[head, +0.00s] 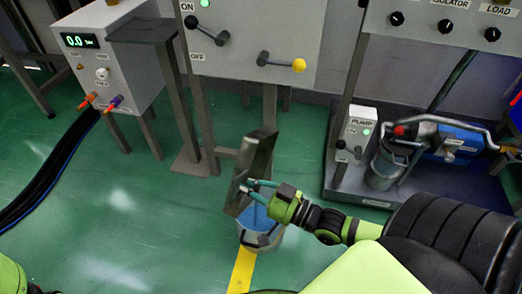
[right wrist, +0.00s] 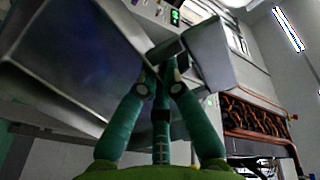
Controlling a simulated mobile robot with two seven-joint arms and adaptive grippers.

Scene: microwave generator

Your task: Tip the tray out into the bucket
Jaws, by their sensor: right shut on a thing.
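The metal tray (head: 258,160) is held up steeply tilted, close to on edge, above the bucket in the head view. My right gripper (head: 254,191) is shut on the tray at its near side. In the right wrist view the grey tray (right wrist: 75,75) fills the upper left, with the fingers of my right gripper (right wrist: 165,70) closed at its edge. The bucket (head: 266,247) stands on the floor just below the tray and gripper, with blue showing inside. The tray and gripper partly cover its rim. The tray's inside cannot be made out. My left gripper is not in view.
A grey panel (head: 240,35) with ON/OFF levers stands behind the bucket on legs. A box with a green readout (head: 95,55) is at left. A pump station (head: 375,165) is at right. Green floor is clear left of the bucket; a yellow stripe (head: 242,270) runs in front.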

